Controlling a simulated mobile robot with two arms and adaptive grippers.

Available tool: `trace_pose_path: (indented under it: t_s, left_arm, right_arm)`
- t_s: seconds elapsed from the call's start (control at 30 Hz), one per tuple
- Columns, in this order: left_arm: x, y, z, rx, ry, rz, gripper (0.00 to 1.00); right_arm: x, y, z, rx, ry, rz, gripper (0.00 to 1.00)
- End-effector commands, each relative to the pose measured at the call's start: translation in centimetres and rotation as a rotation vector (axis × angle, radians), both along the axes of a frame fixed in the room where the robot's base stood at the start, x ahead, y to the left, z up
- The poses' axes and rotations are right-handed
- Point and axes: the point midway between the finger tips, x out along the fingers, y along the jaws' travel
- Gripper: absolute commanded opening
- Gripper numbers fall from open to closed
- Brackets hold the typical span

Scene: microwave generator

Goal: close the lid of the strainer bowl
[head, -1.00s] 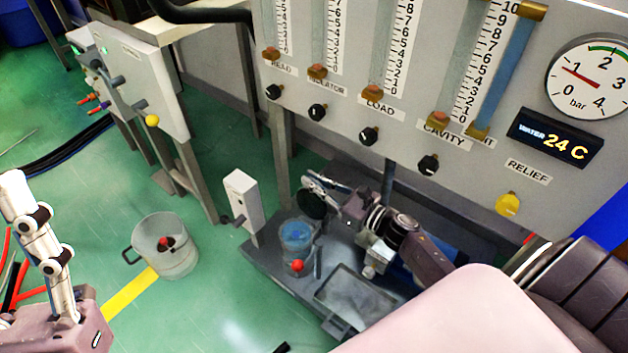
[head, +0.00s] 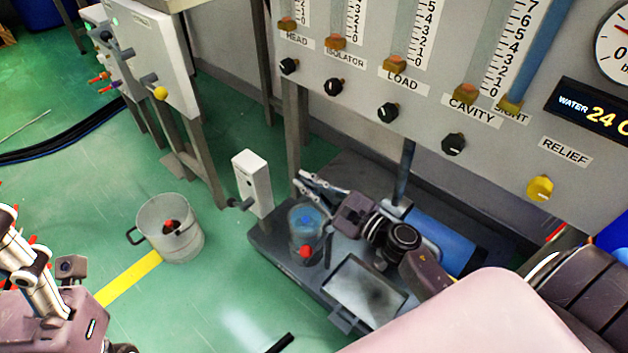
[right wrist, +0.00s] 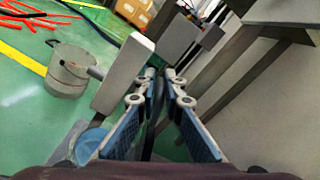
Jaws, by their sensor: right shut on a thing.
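The strainer bowl (head: 303,240) is a clear, blue-tinted cup on the dark bench, with a red knob (head: 306,252) at its front. Its blue inside shows at the lower left of the right wrist view (right wrist: 90,143). My right gripper (head: 304,183) is just behind the bowl. In the right wrist view its pads are shut on a thin dark edge, which looks like the lid (right wrist: 158,95) seen edge-on, upright beside the bowl. The lid does not show clearly in the head view. My left gripper (head: 12,228) is at the lower left, away from the bowl, its opening unclear.
A white upright box (head: 252,182) with a lever stands left of the bowl. A grey tray (head: 365,288) lies in front and a blue cylinder (head: 435,238) behind on the right. A panel with gauges (head: 480,150) rises behind. A bucket (head: 172,232) stands on the floor.

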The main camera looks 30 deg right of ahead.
Motion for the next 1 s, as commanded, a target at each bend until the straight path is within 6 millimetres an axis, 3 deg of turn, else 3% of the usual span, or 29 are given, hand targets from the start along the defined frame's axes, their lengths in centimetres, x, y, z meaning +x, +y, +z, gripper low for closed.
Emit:
trace_pose_path:
  t_s: [0.73,0.77,0.87,1.0]
  left_arm:
    - [0.13,-0.18,0.73,0.004,-0.048,0.003,0.55]
    - [0.13,-0.18,0.73,0.004,-0.048,0.003,0.55]
    - [0.12,-0.19,0.73,0.004,-0.049,0.003,0.55]
    - [0.12,-0.19,0.73,0.004,-0.049,0.002,0.55]
  right_arm:
    - [-0.46,1.09,-0.51,-0.099,-0.041,-0.004,0.0]
    - [-0.46,1.09,-0.51,-0.099,-0.04,-0.004,0.1]
    - [-0.46,1.11,-0.51,-0.098,-0.041,-0.004,0.21]
    - [-0.48,1.16,-0.54,-0.096,-0.04,-0.002,0.24]
